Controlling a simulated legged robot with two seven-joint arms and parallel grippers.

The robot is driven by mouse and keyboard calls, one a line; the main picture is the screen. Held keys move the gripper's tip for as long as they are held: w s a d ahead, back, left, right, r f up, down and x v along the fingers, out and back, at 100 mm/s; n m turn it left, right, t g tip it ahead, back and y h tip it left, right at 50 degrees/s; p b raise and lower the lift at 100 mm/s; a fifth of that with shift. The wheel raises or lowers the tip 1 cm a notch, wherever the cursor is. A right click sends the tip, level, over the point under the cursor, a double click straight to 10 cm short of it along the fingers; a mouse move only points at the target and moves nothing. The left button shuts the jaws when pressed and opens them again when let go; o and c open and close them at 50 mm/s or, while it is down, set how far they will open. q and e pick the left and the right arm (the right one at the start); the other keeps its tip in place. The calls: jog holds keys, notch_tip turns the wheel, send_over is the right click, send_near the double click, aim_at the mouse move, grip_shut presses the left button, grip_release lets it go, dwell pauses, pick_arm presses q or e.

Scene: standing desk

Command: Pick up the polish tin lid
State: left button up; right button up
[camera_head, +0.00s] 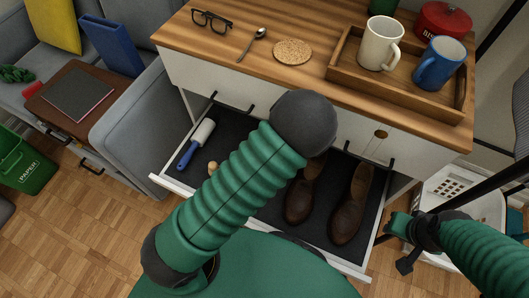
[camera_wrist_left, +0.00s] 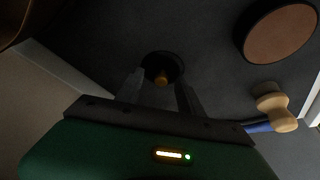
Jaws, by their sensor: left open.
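An open polish tin (camera_wrist_left: 280,35) with brown contents sits to the right. In the head view my left arm hides the lid and the left gripper. My right gripper (camera_head: 402,240) is beside the drawer's right side, away from the lid; its jaw state is unclear.
The open drawer (camera_head: 163,183) also holds a blue-handled roller (camera_head: 197,144), a pale wooden-knobbed item (camera_wrist_left: 274,108) and brown shoes (camera_head: 350,205). The desktop (camera_head: 215,42) above carries glasses, a spoon, a coaster and a tray with mugs. A grey armchair stands left.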

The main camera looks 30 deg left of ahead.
pick_arm(q)
jog(key=shift+w+a+f, duration=0.1)
jog(key=shift+a+f, duration=0.35)
jog(key=shift+f, duration=0.15)
jog(key=shift+a+r, duration=0.15)
jog(key=shift+a, duration=0.05)
jog(key=shift+s+d+r, duration=0.1)
jog(key=shift+s+d, duration=0.1)
jog(key=shift+w+d+r, duration=0.1)
jog(key=shift+d, duration=0.4)
jog(key=c, duration=0.5)
jog(key=shift+c, duration=1.4)
jog(key=shift+a, duration=0.2)
grip_shut()
jog(key=shift+a, duration=0.2)
jog(key=shift+d, duration=0.1)
